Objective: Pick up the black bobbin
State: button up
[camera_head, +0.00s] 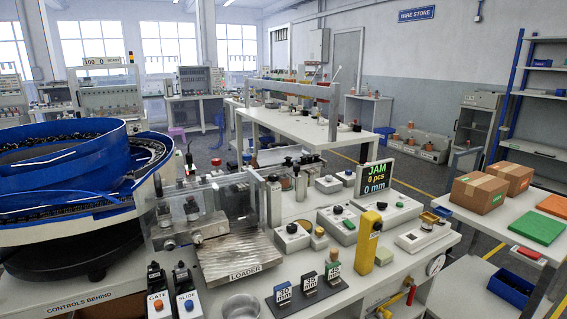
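No black bobbin can be made out with certainty. A small dark round piece (356,127) sits at the near right end of the white table in the middle distance, but it is too small to tell what it is. Another low dark piece (271,105) lies further left on the same table. My gripper is not in this view.
The near bench holds a loader plate (240,256), a JAM display (374,175), a yellow post (366,243) and several small boxes. A blue bowl feeder (60,165) fills the left. Cardboard boxes (478,192) stand on the right table. Grey floor (400,175) shows between the tables.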

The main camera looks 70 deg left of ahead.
aim_at(288, 163)
jog(key=i+u, duration=0.35)
jog(key=i, duration=0.2)
jog(key=i+l+u, duration=0.1)
jog(key=i+u, duration=0.3)
jog(key=i, duration=0.15)
jog(key=i+u, duration=0.15)
jog(key=u, duration=0.2)
jog(key=i+u, duration=0.2)
jog(key=u, duration=0.15)
jog(key=i+u, duration=0.15)
jog(key=u, duration=0.25)
jog(key=i+u, duration=0.15)
jog(key=u, duration=0.25)
jog(key=i+j+u, duration=0.1)
jog(key=u, duration=0.25)
jog(key=i+u, duration=0.2)
jog(key=u, duration=0.2)
jog(key=i+l+u, duration=0.15)
jog(key=u, duration=0.2)
